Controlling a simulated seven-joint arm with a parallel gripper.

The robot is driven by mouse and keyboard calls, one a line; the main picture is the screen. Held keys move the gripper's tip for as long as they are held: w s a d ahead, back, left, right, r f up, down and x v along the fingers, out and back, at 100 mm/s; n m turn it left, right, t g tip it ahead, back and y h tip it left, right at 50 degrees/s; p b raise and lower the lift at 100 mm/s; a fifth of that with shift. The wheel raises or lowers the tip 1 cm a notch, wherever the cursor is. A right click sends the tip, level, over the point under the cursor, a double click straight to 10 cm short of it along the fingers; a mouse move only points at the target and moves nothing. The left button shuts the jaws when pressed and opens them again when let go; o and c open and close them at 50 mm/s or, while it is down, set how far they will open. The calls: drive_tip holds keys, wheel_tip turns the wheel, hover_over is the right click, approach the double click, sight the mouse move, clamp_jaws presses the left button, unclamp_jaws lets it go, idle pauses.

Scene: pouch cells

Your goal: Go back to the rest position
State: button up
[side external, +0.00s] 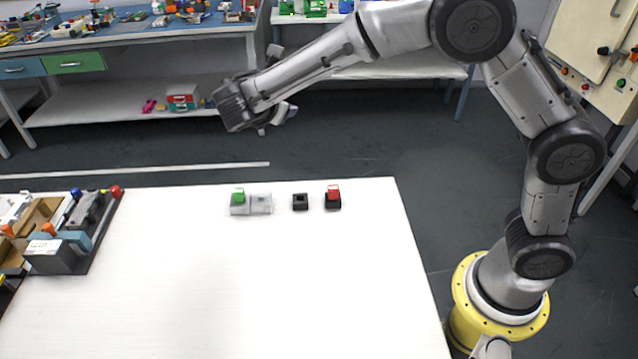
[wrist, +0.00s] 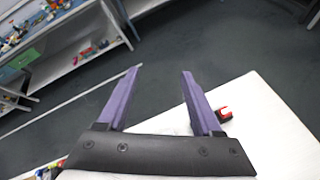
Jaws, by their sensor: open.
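My gripper shows in the wrist view (wrist: 163,98) as two purple fingers held wide apart with nothing between them. In the side external view my arm is raised, and its end is high above and behind the far edge of the white table (side external: 240,290). The fingers are hard to make out there. On the table, well below, a green block sits on a grey holder (side external: 238,203), beside a pale grey holder (side external: 261,204). A black holder (side external: 300,202) and a red block on a black holder (side external: 333,196) stand to their right. The red block also shows in the wrist view (wrist: 224,113), beyond the right finger.
A tray with grey and orange parts (side external: 60,240) lies at the table's left side. The table's middle and front are clear. A blue workbench (side external: 150,38) with shelves stands at the back. A cream cabinet (side external: 590,50) is at the right.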

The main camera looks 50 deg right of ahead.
drive_tip(key=s+d+r+m+g+y, duration=0.1)
drive_tip(key=s+d+r+m+y, duration=0.1)
drive_tip(key=s+d+r+m, duration=0.5)
drive_tip(key=s+d+r+m+g+y, duration=0.15)
drive_tip(key=s+d, duration=0.35)
drive_tip(key=s, duration=0.6)
drive_tip(key=s+f+m+y, duration=0.25)
drive_tip(key=s+m, duration=0.35)
drive_tip(key=s, duration=0.5)
drive_tip(key=s+a+f+m+t+y, duration=0.1)
drive_tip(key=s+a+f+m+y, duration=0.3)
drive_tip(key=a, duration=0.3)
drive_tip(key=shift+s+f+m, duration=0.45)
drive_tip(key=shift+f+m, duration=0.05)
drive_tip(key=shift+m, duration=0.25)
